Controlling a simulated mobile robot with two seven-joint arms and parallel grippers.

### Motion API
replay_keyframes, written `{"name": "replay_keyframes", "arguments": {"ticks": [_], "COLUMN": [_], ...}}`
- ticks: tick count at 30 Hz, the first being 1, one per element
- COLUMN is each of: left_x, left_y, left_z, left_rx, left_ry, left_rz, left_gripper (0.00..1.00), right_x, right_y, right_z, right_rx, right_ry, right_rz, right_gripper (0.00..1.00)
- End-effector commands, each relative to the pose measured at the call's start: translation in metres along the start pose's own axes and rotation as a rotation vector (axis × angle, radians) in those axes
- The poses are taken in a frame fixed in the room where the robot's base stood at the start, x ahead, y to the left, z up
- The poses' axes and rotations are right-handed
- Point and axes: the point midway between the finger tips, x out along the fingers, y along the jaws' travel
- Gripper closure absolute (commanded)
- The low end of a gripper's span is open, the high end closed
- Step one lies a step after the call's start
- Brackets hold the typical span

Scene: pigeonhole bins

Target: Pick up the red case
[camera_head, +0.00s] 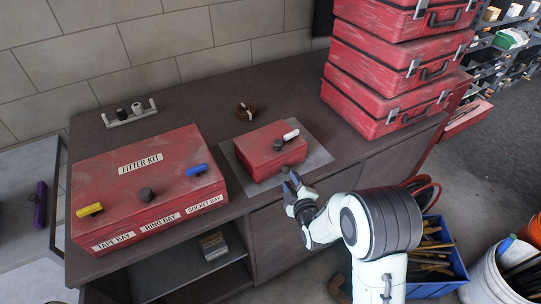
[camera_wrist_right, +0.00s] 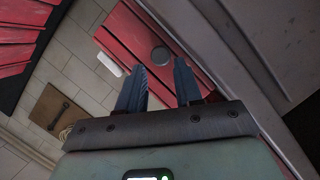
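A small red case (camera_head: 262,152) lies on a grey mat (camera_head: 314,158) on the dark workbench. It has a dark round knob and a white tab (camera_head: 291,134) on top. In the right wrist view the red case (camera_wrist_right: 140,37) shows beyond the fingers, with its knob and white tab. My right gripper (camera_head: 290,176) is at the bench's front edge, just in front of the case and apart from it. In the right wrist view its two fingers (camera_wrist_right: 158,82) are spread with nothing between them. My left gripper is not in view.
Stacked red cases (camera_head: 385,75) stand at the back right. A blue crate (camera_head: 440,260) is on the floor at right.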

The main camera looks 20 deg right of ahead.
Motion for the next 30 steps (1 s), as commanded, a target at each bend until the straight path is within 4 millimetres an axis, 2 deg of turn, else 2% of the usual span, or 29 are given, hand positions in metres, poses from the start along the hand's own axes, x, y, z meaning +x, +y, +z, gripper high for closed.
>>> {"name": "replay_keyframes", "arguments": {"ticks": [6, 15, 16, 19, 30], "left_x": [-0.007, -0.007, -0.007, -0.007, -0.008], "left_y": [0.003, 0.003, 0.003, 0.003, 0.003], "left_z": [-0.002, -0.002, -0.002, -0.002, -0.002], "left_rx": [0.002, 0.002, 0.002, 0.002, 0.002], "left_ry": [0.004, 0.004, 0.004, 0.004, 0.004], "left_rz": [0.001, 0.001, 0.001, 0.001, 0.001], "left_gripper": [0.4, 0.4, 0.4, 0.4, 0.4], "right_x": [0.032, 0.038, 0.038, 0.038, 0.038], "right_y": [0.0, 0.0, 0.0, 0.0, 0.003], "right_z": [-0.004, -0.004, -0.004, -0.004, -0.006], "right_rx": [-0.003, 0.001, 0.001, 0.0, 0.002], "right_ry": [0.001, 0.001, 0.001, 0.001, 0.006], "right_rz": [0.001, 0.0, 0.0, 0.0, 0.007], "right_gripper": [0.65, 0.65, 0.69, 1.0, 1.0]}}
